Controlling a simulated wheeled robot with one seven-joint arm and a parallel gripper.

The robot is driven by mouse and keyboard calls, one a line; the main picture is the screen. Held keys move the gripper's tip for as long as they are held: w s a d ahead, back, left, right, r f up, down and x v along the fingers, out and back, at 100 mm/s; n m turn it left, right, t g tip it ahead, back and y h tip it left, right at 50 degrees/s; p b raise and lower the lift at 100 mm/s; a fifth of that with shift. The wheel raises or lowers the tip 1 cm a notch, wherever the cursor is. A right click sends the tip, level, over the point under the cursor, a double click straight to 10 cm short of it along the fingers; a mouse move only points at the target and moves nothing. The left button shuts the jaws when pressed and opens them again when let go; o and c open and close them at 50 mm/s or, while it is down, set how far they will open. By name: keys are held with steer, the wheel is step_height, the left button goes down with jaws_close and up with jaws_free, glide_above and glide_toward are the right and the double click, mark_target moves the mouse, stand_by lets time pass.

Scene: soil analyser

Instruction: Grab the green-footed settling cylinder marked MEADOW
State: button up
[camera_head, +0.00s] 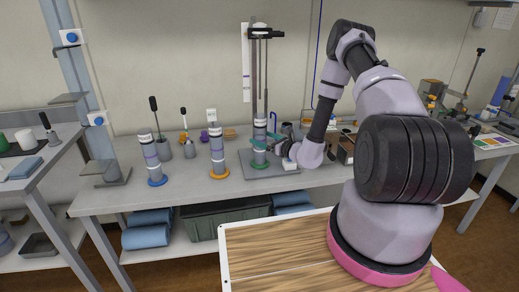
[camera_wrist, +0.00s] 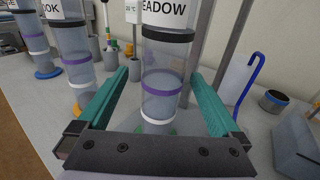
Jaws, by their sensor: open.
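The settling cylinder marked MEADOW (camera_wrist: 162,82) is a clear upright tube with a black band, a purple band and a white ring; the label reads "EADOW" at the top edge of the wrist view. Its green foot is mostly hidden behind my gripper's body. In the head view the cylinder (camera_head: 260,133) stands at the stand on the bench. My gripper (camera_wrist: 158,75) is open, with a teal finger on each side of the tube and a visible gap on both sides. In the head view my gripper (camera_head: 265,141) reaches in from the right.
An orange-footed cylinder (camera_head: 217,153) and a blue-footed cylinder (camera_head: 153,160) stand to the left. A tall metal stand (camera_head: 254,70) rises just behind. A blue hooked rod (camera_wrist: 250,75), a small cup (camera_wrist: 273,101) and a grey block (camera_wrist: 298,145) are to the right.

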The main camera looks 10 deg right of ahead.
steer(key=shift+d+x, duration=0.2)
steer(key=shift+x, duration=2.45)
steer(key=shift+w+r, duration=0.15)
jaws_close()
